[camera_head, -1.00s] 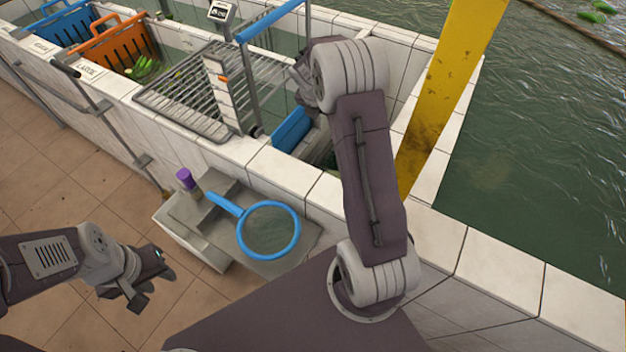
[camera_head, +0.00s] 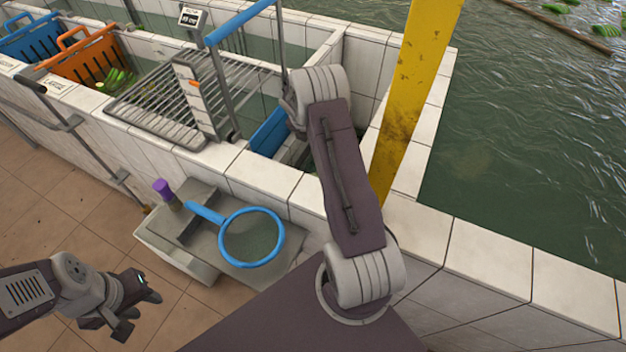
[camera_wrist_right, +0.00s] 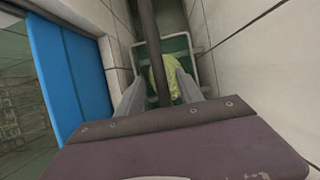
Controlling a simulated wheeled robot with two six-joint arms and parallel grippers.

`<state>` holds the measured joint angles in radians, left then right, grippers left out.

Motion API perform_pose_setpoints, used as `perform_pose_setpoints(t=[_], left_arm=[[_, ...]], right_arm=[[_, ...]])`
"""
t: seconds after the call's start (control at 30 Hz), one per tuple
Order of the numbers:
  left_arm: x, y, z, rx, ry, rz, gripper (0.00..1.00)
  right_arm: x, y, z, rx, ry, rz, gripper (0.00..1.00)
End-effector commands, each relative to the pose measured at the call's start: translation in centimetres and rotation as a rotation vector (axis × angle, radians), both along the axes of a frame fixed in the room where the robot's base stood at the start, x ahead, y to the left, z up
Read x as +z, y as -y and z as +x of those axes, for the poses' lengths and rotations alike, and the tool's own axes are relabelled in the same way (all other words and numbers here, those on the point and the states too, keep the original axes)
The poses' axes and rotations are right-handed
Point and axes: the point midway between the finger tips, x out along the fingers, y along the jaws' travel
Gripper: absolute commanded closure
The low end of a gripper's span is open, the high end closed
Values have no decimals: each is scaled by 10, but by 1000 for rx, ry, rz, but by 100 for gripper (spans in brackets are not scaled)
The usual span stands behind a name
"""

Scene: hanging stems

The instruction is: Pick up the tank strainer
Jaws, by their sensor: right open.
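A round strainer with a blue rim, blue handle and grey mesh (camera_head: 252,237) lies on the grey stepped stand beside the tank wall. In the right wrist view, a grey-framed, green-bottomed holder (camera_wrist_right: 197,75) sits low between pale walls, with a yellow-green thing (camera_wrist_right: 156,78) in it and a dark pole (camera_wrist_right: 150,30) across it. I cannot tell which of these is the tank strainer. My right gripper (camera_wrist_right: 159,90) is open above the holder; its fingers are apart and hold nothing visible. It is hidden in the head view. My left gripper (camera_head: 140,314) is open and empty, left of the stand.
A blue panel (camera_wrist_right: 72,80) stands close left of my right gripper, and tiled walls enclose it. A metal rack (camera_head: 185,105) spans the tank. A yellow post (camera_head: 415,95) rises right of my right arm. A purple-capped bottle (camera_head: 165,190) stands on the stand (camera_head: 290,255).

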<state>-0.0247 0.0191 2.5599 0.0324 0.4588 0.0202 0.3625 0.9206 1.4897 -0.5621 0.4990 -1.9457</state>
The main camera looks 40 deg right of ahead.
Motion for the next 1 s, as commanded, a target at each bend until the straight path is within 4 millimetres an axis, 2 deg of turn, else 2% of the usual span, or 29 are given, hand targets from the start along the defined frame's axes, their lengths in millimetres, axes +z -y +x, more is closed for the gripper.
perform_pose_setpoints(t=[0.03,0.17,1.0], left_arm=[[-1,0,0,0,0,0,64],[-1,0,0,0,0,0,64],[1,0,0,0,0,0,64]], right_arm=[[-9,3,1,0,-1,0,56],[-19,7,3,-1,0,0,56],[-25,7,4,0,1,0,56]])
